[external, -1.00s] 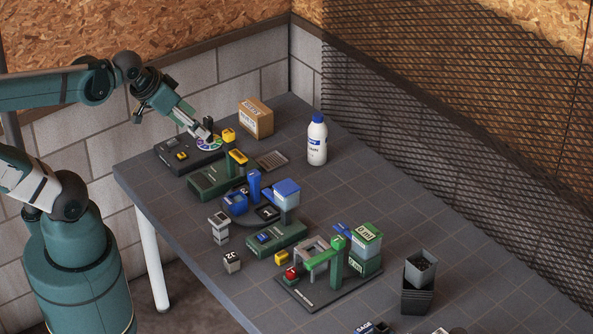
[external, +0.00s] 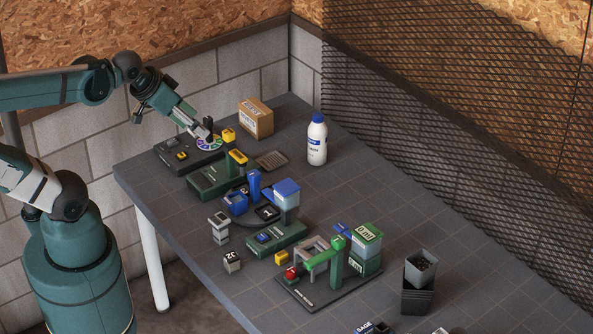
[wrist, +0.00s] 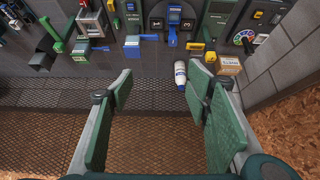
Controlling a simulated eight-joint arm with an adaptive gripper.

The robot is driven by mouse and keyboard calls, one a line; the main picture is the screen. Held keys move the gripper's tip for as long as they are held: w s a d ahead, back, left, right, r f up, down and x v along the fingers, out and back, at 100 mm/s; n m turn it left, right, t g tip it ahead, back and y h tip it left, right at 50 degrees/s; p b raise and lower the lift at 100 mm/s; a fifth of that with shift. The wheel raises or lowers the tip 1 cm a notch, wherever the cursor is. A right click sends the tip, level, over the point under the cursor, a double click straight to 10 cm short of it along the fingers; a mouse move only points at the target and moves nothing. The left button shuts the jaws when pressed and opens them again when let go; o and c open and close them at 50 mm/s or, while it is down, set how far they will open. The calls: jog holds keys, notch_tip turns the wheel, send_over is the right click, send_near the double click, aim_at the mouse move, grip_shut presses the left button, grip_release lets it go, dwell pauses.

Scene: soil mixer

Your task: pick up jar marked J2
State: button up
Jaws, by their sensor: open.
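The jar marked J2 (external: 232,262) is a small grey block-like jar with a dark label. It stands upright on the near left part of the table in the external view. My gripper (external: 192,124) is far from it, towards the back left, above the black unit with the coloured dial. In the wrist view my gripper (wrist: 160,82) has its two green fingers wide apart with nothing between them. I cannot make out the J2 marking in the wrist view.
A grey stand (external: 219,228) is just behind the jar. Green, blue and black machine units (external: 276,238) line the table to its right. A white bottle (external: 317,140) and cardboard box (external: 256,118) stand at the back. The table's left edge is close to the jar.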

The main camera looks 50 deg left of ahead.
jog(key=shift+c, duration=0.7)
jog(key=n+g+b, duration=0.7)
jog(key=n+b, duration=0.4)
jog(key=n, duration=0.6)
send_over(231, 253)
notch_tip(231, 253, down, 32)
jog(key=shift+w+r, duration=0.1)
jog(key=shift+r, duration=0.1)
jog(key=shift+f, duration=0.15)
jog(key=shift+f+b, duration=0.6)
jog(key=shift+f, duration=0.7)
